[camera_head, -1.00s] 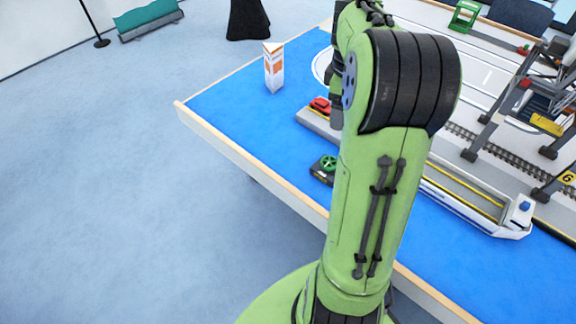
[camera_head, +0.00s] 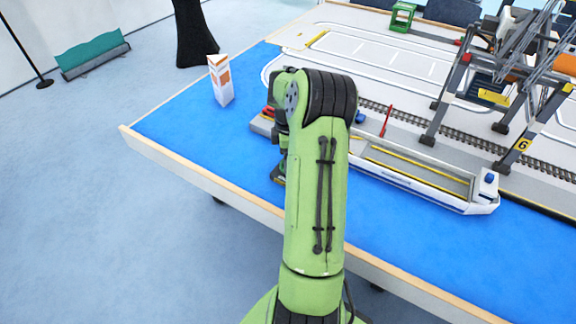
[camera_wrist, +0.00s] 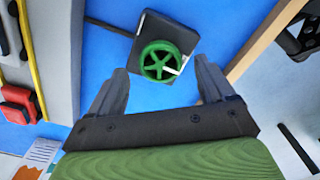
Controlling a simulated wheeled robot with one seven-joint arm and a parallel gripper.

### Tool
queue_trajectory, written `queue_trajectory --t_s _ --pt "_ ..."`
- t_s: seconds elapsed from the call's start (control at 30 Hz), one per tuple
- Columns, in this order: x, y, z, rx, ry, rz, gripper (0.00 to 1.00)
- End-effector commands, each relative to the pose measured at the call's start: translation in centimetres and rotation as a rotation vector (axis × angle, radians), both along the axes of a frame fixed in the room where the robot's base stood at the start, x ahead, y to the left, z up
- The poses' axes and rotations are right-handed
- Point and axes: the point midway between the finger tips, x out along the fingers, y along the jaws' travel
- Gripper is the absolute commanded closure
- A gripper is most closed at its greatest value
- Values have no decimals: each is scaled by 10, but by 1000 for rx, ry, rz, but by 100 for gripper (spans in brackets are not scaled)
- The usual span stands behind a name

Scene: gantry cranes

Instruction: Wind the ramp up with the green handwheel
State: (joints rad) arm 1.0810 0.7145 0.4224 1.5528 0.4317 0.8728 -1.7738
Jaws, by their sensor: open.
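The green handwheel (camera_wrist: 160,62) has spokes and a small pale handle at its right side. It sits on a dark box (camera_wrist: 152,32) on the blue table surface in the wrist view. My gripper (camera_wrist: 160,67) is open, with one finger on each side of the wheel's near part. The fingers look apart from the rim, and nothing is held. In the head view my arm hides the handwheel and most of the gripper; only an edge of the dark box (camera_head: 277,175) shows. I cannot make out the ramp for certain.
A grey quay edge (camera_wrist: 60,60) with a red block (camera_wrist: 18,105) lies left of the wheel in the wrist view. The wooden table edge (camera_wrist: 262,38) is at its right. The head view shows a ship (camera_head: 420,185), crane legs (camera_head: 515,150) and a carton (camera_head: 221,82).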

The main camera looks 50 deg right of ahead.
Motion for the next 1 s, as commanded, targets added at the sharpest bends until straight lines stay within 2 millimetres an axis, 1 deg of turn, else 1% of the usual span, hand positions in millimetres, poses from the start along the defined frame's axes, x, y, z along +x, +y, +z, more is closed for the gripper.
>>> queue_trajectory --t_s 0.03,0.1,0.2,0.4,0.47,0.6,0.77,0.8,1.0 --pt "0 1 -10 4 0 1 18" --pt "0 0 -17 1 0 1 18" --pt "0 0 -20 0 0 0 18" --pt "0 0 -19 0 0 0 18" --pt "0 0 -19 0 0 0 26" --pt "0 0 -19 0 0 0 47" --pt "0 0 -19 -1 -1 0 72" --pt "0 0 -19 -1 -1 0 74" --pt "1 0 -19 0 -1 -15 74"
